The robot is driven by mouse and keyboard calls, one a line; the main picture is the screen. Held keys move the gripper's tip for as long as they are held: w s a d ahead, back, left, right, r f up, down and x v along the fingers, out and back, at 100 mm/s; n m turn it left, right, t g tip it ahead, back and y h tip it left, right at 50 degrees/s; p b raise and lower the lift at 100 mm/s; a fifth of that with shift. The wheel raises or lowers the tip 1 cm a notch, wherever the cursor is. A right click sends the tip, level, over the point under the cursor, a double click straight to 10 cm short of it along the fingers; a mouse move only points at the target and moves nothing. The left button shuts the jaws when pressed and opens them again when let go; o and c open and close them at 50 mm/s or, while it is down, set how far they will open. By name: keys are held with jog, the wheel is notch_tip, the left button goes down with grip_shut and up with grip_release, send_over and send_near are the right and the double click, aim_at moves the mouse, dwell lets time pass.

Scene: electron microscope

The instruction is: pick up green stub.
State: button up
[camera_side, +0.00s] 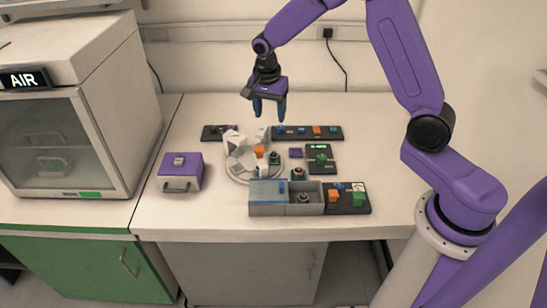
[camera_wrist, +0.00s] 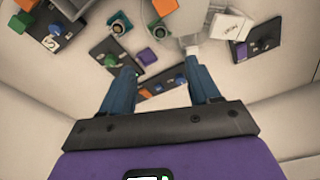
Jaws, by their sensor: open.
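My gripper (camera_side: 268,112) is open and empty, pointing down above the back of the bench. In the wrist view its two blue fingers (camera_wrist: 160,80) stand apart with nothing between them. Several green pieces are in view, and I cannot tell for certain which is the green stub. One green piece (camera_side: 321,160) sits on a small dark plate right of the round stage. A larger green block (camera_side: 358,199) sits on the dark tray at front right. A green piece (camera_wrist: 111,60) also shows beside the left finger in the wrist view.
A white round stage (camera_side: 240,172) with an orange block (camera_side: 260,152) stands mid-bench. A grey open box (camera_side: 262,210) is in front. A dark strip (camera_side: 290,138) with small coloured pieces lies behind. A purple box (camera_side: 180,178) and a glass-doored cabinet (camera_side: 60,140) are left. The bench's right side is clear.

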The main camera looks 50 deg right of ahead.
aim_at(274, 156)
jog(key=f, duration=0.5)
jog(key=d+f, duration=0.1)
jog(key=f, duration=0.5)
jog(key=w+d+f, duration=0.1)
jog(key=f, duration=0.5)
jog(key=shift+d+f, duration=0.2)
jog(key=shift+f, duration=0.05)
jog(key=c, duration=1.1)
